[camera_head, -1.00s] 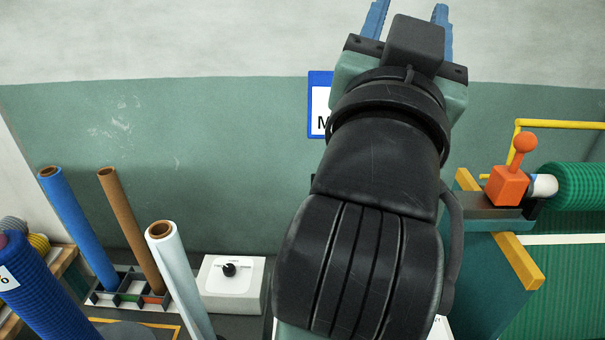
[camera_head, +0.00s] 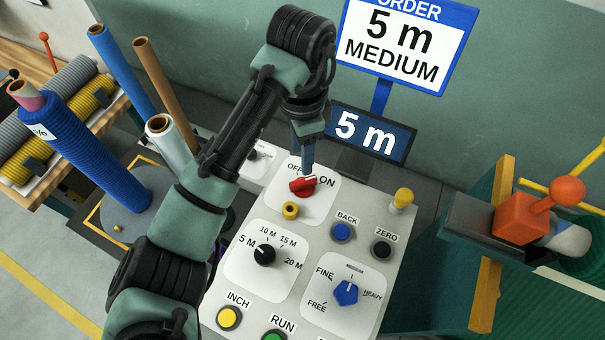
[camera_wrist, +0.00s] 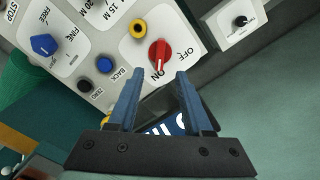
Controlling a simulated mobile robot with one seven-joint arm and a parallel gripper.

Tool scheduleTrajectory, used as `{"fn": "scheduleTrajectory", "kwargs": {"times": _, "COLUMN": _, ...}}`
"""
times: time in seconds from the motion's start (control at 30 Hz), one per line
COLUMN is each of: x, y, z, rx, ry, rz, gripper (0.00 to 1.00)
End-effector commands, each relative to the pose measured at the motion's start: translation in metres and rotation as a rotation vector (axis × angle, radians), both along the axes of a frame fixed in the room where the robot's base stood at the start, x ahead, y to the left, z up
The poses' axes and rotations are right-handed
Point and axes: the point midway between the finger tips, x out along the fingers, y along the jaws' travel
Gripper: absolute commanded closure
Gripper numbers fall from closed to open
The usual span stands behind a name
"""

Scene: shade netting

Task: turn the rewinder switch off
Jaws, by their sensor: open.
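The red rewinder switch (camera_head: 303,187) sits at the top of the sloping white control panel (camera_head: 235,287), between the OFF and ON labels. It is turned toward ON. In the wrist view the red switch (camera_wrist: 160,54) has its pale mark on the ON side. My gripper (camera_head: 308,168) points down just above the switch in the head view. In the wrist view my gripper's blue fingers (camera_wrist: 157,77) are open and empty, with the switch just beyond their tips. I cannot tell whether a finger touches it.
A yellow button (camera_head: 290,210) is close below the switch. A blue BACK button (camera_head: 341,231), a black ZERO button (camera_head: 381,249) and a black length knob (camera_head: 264,254) are also near. The 5 m display (camera_head: 372,136) stands right behind the panel.

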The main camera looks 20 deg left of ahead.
Motion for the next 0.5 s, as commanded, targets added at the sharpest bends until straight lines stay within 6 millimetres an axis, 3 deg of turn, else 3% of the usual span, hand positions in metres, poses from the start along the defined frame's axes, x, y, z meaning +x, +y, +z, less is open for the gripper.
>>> {"fn": "scheduleTrajectory", "kwargs": {"times": 0.03, "x": -0.001, "y": -0.003, "z": -0.019, "rx": -0.006, "ry": 0.002, "rz": 0.000, "gripper": 0.50}}
{"fn": "scheduleTrajectory", "kwargs": {"times": 0.2, "x": 0.000, "y": -0.002, "z": -0.055, "rx": -0.004, "ry": 0.001, "rz": 0.000, "gripper": 0.50}}
{"fn": "scheduleTrajectory", "kwargs": {"times": 0.5, "x": 0.000, "y": 0.000, "z": -0.086, "rx": 0.000, "ry": -0.001, "rz": 0.001, "gripper": 0.50}}
